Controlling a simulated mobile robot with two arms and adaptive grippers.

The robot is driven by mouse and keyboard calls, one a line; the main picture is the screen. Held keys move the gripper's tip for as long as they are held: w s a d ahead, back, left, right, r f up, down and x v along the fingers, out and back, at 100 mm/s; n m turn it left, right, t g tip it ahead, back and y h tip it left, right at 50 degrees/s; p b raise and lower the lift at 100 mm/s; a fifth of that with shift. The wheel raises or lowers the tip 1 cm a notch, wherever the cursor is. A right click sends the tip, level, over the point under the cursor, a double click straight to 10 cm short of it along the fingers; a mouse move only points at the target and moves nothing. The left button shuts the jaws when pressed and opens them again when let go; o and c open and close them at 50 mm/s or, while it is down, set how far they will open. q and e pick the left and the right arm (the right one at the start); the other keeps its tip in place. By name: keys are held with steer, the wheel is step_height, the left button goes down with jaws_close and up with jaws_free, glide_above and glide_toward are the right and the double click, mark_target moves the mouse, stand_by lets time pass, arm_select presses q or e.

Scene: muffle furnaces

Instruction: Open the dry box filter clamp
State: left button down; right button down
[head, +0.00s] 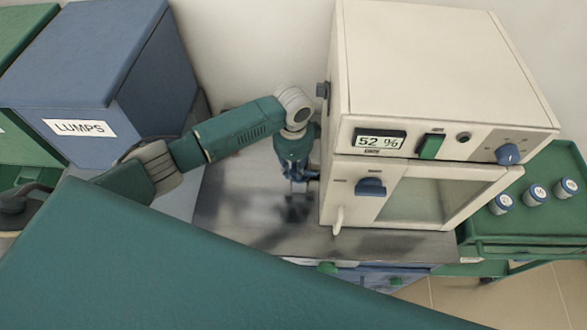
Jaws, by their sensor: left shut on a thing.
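The dry box (432,75) is a cream cabinet on the grey bench, with a display reading 52 %, a green switch and a glass door. My left gripper (302,182) points down close against the box's left side, low down. It is shut on a small part there, which I take to be the filter clamp. The gripper and the box edge hide most of that part, so its position cannot be made out. My right gripper is out of view.
A blue bin labelled LUMPS (78,127) stands at the left, beside a green bin. A dark knob (323,90) juts from the box's upper left side. A green tray (500,232) with three small jars is at the right. The bench (235,215) left of the box is clear.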

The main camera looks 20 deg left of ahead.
mark_target(292, 172)
arm_select(q)
steer(key=shift+w+a+r, duration=0.1)
steer(key=c, duration=1.6)
jaws_free()
steer(key=shift+o, duration=0.2)
step_height(292, 172, up, 12)
